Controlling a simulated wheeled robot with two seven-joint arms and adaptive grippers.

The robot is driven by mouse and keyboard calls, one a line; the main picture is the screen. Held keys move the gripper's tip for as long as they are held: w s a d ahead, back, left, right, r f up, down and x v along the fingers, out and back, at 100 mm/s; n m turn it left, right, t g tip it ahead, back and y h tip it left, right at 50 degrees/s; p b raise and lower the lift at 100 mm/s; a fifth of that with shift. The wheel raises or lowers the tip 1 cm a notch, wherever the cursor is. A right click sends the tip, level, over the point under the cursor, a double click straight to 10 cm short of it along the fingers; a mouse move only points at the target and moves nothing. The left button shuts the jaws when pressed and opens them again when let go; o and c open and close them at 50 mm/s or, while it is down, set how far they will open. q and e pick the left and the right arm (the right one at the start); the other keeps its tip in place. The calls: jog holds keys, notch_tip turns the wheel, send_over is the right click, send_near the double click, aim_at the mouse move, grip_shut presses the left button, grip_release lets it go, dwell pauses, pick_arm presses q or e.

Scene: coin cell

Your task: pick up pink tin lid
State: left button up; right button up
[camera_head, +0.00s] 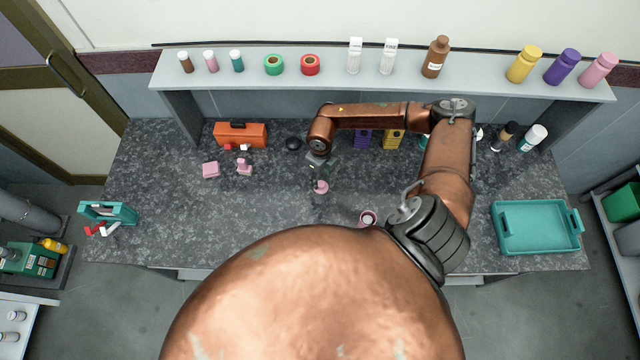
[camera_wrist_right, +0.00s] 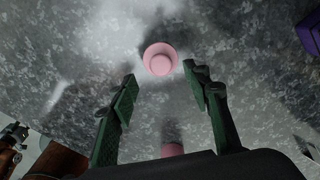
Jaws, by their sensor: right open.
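The pink tin lid (camera_head: 321,187) is a small round pink piece with a raised knob, on the speckled dark counter (camera_head: 270,215) just below my right gripper (camera_head: 319,168). In the right wrist view the lid (camera_wrist_right: 160,59) lies ahead of the right gripper (camera_wrist_right: 164,88), roughly centred between its two green fingers. The fingers are spread and hold nothing. Part of a pink thing (camera_wrist_right: 172,150) shows at the bottom of the wrist view. My left gripper is not seen.
A teal tray (camera_head: 537,228) is at the right and a teal caddy (camera_head: 108,213) at the far left. A grey shelf (camera_head: 330,82) with bottles spans the back.

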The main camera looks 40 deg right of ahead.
aim_at(321, 184)
jog(key=shift+f+p, duration=0.4)
jog(key=shift+f, duration=1.9)
jog(key=shift+c, duration=0.6)
jog(key=c, duration=0.8)
